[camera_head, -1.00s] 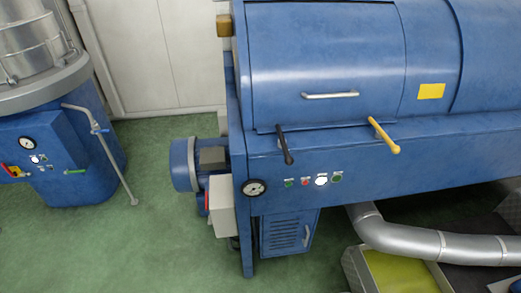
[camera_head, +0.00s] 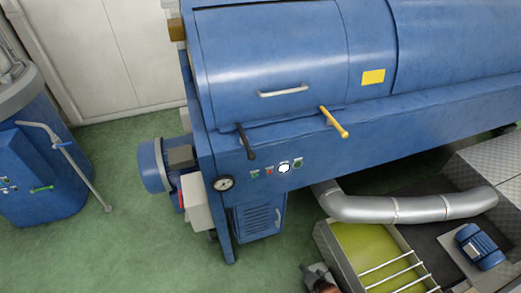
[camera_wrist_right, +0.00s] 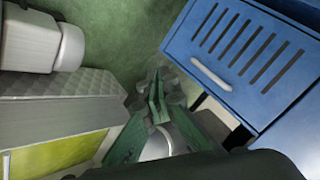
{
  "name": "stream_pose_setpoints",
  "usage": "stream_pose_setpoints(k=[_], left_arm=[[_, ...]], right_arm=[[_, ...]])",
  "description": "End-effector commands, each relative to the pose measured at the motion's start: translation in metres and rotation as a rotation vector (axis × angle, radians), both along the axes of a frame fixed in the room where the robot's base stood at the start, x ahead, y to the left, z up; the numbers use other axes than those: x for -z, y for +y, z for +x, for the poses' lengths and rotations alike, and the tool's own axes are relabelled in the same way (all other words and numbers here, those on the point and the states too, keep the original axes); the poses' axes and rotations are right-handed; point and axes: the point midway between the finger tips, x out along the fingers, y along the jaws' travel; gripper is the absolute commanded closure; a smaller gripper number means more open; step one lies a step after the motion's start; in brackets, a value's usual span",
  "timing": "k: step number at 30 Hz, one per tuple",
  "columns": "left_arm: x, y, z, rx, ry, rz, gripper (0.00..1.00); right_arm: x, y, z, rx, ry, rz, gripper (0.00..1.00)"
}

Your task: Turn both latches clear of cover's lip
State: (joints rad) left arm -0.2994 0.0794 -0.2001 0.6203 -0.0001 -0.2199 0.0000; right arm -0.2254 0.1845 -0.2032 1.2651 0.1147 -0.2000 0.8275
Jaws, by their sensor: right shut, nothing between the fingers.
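The blue curved cover (camera_head: 265,50) of the machine is down, with a pale bar handle (camera_head: 283,90) near its lower front edge. A black latch lever (camera_head: 246,142) sits at the left part of the cover's lip, pointing down and slightly right. A yellow latch lever (camera_head: 335,123) sits further right, slanting down to the right. Whether either overlaps the lip is too small to tell. My right gripper (camera_head: 316,274) shows partly at the bottom edge, well below both latches. In the wrist view my right gripper (camera_wrist_right: 157,92) is shut and empty. My left gripper is out of view.
Below the cover are a gauge (camera_head: 223,183), small buttons and a louvred door (camera_head: 258,220), also in the wrist view (camera_wrist_right: 240,60). A silver pipe (camera_head: 410,208) and a bin with yellow-green contents (camera_head: 365,245) stand right of it.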

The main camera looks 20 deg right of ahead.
Motion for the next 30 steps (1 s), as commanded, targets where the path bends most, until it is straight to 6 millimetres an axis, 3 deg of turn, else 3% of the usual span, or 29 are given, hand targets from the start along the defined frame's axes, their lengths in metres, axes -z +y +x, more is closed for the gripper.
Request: stream_pose_setpoints(k=[1, 5, 6, 9, 12, 15, 18, 21, 30], left_arm=[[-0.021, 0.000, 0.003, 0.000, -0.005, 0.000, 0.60], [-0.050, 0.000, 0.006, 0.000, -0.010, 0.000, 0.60], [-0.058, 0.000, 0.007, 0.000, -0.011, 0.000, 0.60], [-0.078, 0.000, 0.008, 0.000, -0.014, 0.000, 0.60], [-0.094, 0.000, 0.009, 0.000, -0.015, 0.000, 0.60], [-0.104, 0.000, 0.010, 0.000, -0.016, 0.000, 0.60], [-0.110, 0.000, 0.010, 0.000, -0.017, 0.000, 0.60], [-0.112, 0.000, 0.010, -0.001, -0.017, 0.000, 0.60], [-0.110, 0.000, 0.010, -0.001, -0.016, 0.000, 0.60]], right_arm=[[-0.064, 0.004, 0.038, 0.044, -0.086, 0.074, 1.00], [-0.203, 0.020, 0.107, 0.148, -0.270, 0.317, 1.00], [-0.248, 0.026, 0.124, 0.170, -0.322, 0.399, 1.00], [-0.354, 0.042, 0.152, 0.201, -0.428, 0.599, 1.00], [-0.443, 0.057, 0.165, 0.208, -0.500, 0.779, 1.00], [-0.509, 0.068, 0.169, 0.200, -0.543, 0.919, 1.00], [-0.549, 0.076, 0.168, 0.192, -0.563, 1.011, 1.00], [-0.566, 0.079, 0.167, 0.186, -0.570, 1.054, 1.00], [-0.568, 0.080, 0.167, 0.187, -0.571, 1.063, 1.00]])
